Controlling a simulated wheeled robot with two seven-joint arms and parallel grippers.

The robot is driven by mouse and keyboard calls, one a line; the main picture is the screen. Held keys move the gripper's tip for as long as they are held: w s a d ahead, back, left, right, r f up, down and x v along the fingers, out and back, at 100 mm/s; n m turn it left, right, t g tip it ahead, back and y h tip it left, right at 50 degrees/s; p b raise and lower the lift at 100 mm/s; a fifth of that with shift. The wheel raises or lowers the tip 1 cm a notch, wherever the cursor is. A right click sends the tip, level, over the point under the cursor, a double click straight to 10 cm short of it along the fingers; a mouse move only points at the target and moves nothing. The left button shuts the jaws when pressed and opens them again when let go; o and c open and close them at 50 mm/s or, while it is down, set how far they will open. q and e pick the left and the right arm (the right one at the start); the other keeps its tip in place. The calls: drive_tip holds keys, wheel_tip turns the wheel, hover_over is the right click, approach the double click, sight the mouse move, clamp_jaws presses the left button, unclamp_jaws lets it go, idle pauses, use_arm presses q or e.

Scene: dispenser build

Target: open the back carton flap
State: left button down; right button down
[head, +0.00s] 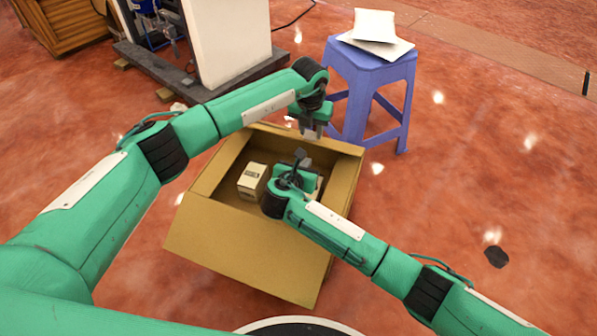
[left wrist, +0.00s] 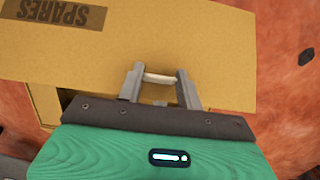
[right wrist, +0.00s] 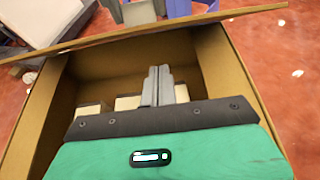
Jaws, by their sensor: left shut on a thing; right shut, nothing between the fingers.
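The brown carton stands on the floor, its top open, in the middle of the head view. Its back flap (head: 340,145) runs along the far rim, and shows nearly edge-on in the right wrist view (right wrist: 215,22). In the left wrist view a broad cardboard panel printed "SPARES" (left wrist: 215,45) fills the top. My left gripper (head: 313,133) is at the back flap, its fingers (left wrist: 162,82) shut on a pale strip at the cardboard. My right gripper (head: 300,158) is shut and empty above the carton's opening; its fingers touch together (right wrist: 160,85).
Small pale boxes (head: 252,181) lie inside the carton. A blue stool (head: 370,75) with white packets (head: 375,30) on it stands close behind the carton. A white column on a dark base (head: 225,45) stands behind left. The floor at right is mostly clear.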

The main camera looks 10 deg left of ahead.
use_arm(q)
drive_tip(key=shift+f, duration=0.25)
use_arm(e)
drive_tip(key=shift+w+d+r, duration=0.1)
drive_tip(key=shift+w+r, duration=0.4)
drive_tip(key=shift+r, duration=0.3)
drive_tip(key=shift+w+d+r, duration=0.1)
drive_tip(key=shift+w+r, duration=0.35)
drive_tip(key=shift+r, duration=0.3)
